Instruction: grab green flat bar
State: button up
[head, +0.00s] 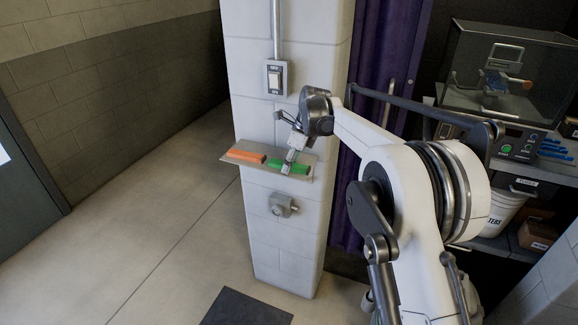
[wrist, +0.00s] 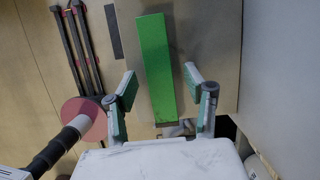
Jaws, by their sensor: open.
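The green flat bar (head: 299,169) lies on a small tan shelf (head: 222,162) fixed to the block pillar. My gripper (wrist: 160,82) is open there, with a gap showing on each side of the bar. Whether the fingertips reach down to the bar's level cannot be told.
An orange bar (head: 246,156) lies on the shelf left of the green one. A light switch (head: 275,78) with conduit is above, and a metal fixture (head: 283,205) is below. A purple curtain (head: 385,65) and an equipment booth (head: 510,75) stand to the right. Open floor lies left.

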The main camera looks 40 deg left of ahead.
grip_shut()
dwell(0.5)
